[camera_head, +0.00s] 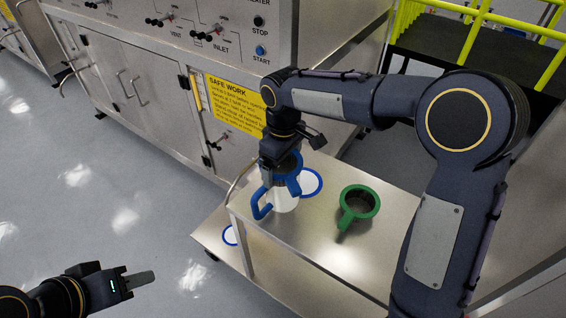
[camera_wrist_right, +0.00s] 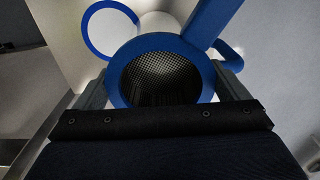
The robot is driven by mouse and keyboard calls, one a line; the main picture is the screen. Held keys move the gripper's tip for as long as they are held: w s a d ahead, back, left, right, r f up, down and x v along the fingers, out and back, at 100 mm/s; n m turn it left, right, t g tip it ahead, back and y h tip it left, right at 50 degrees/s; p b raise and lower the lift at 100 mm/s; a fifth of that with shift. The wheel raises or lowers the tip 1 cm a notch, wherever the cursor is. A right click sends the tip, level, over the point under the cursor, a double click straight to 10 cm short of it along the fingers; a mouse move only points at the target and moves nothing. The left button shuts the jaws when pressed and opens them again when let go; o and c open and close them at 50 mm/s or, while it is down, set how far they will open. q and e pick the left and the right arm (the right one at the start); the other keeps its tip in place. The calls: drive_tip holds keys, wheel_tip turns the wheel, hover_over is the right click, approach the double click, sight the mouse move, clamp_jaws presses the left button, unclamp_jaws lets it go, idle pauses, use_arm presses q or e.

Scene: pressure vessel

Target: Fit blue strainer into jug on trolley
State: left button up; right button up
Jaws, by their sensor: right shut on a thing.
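The blue strainer (camera_head: 291,166) is gripped by my right gripper (camera_head: 284,160) over the trolley. In the right wrist view its round rim and dark mesh bowl (camera_wrist_right: 160,78) lie between the fingers, with its handle running up to the right. The white jug (camera_head: 284,201) with a blue handle (camera_head: 261,206) stands on the trolley top directly below the strainer. The strainer hides the jug's mouth, so I cannot tell whether it is seated or just above. My left gripper (camera_head: 137,280) is low at the left, away from the trolley; its finger gap is not clear.
A green strainer (camera_head: 360,204) lies on the trolley top (camera_head: 318,236), right of the jug. A steel cabinet (camera_head: 150,85) stands behind; a trolley rail (camera_head: 241,178) is at left.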

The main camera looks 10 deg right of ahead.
sight(283, 163)
drive_tip(key=o, duration=0.6)
drive_tip(key=shift+d+f, duration=0.4)
drive_tip(key=shift+f, duration=0.4)
drive_tip(key=shift+o, duration=0.2)
drive_tip(key=r+p, duration=0.2)
drive_tip(key=r, duration=0.1)
drive_tip(key=r+p, duration=0.5)
drive_tip(key=r, duration=0.1)
drive_tip(key=shift+a+r, duration=0.25)
drive_tip(key=shift+a, duration=0.05)
drive_tip(key=shift+s, duration=0.1)
